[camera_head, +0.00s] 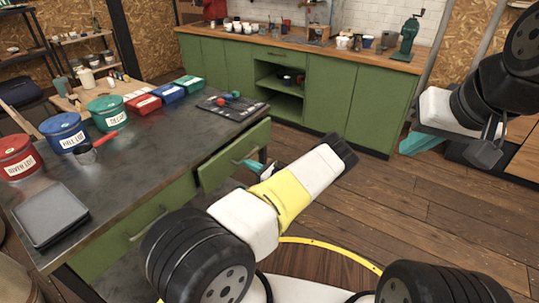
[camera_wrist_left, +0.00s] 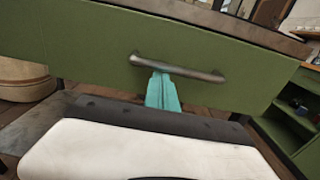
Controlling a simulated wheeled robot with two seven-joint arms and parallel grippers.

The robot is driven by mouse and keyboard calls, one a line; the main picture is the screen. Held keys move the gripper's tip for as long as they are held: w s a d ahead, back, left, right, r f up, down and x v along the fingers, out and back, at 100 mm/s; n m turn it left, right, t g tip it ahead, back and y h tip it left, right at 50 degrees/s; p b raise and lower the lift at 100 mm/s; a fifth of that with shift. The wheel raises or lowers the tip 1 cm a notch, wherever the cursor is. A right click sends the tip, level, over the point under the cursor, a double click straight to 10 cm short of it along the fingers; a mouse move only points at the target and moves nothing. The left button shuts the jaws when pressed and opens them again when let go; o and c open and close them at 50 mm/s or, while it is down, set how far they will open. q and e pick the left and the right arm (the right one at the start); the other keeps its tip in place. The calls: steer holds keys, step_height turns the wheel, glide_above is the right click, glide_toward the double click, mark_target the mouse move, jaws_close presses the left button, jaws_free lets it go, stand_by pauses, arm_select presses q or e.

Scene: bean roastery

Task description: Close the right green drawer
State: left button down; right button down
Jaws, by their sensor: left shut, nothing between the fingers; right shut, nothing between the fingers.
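The right green drawer (camera_head: 225,163) of the dark-topped table is pulled out; its front stands away from the table. In the left wrist view, its green front (camera_wrist_left: 90,45) fills the upper part and carries a metal bar handle (camera_wrist_left: 190,71). My left gripper (camera_head: 246,163) is at this front, shut, with nothing held. Its teal fingers (camera_wrist_left: 163,92) are just below the handle in the wrist view; I cannot tell whether they touch it. The left green drawer (camera_head: 140,228) looks closed. My right gripper (camera_head: 418,143) is shut and empty, far right, away from the table.
The tabletop (camera_head: 150,155) holds several labelled tins, a grey tray (camera_head: 48,215), a red-handled scoop (camera_head: 97,146) and a dark mat (camera_head: 232,106). A green counter (camera_head: 313,85) stands along the back wall. Wooden floor (camera_head: 400,210) lies clear to the right of the table.

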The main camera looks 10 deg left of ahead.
mark_target(238, 159)
arm_select(q)
steer(key=shift+x, duration=1.2)
steer(key=x, duration=0.4)
steer(key=shift+a+f, duration=0.1)
steer(key=shift+a, duration=0.05)
steer(key=shift+w+a, duration=0.1)
steer(key=shift+a, duration=0.2)
steer(key=shift+r, duration=0.2)
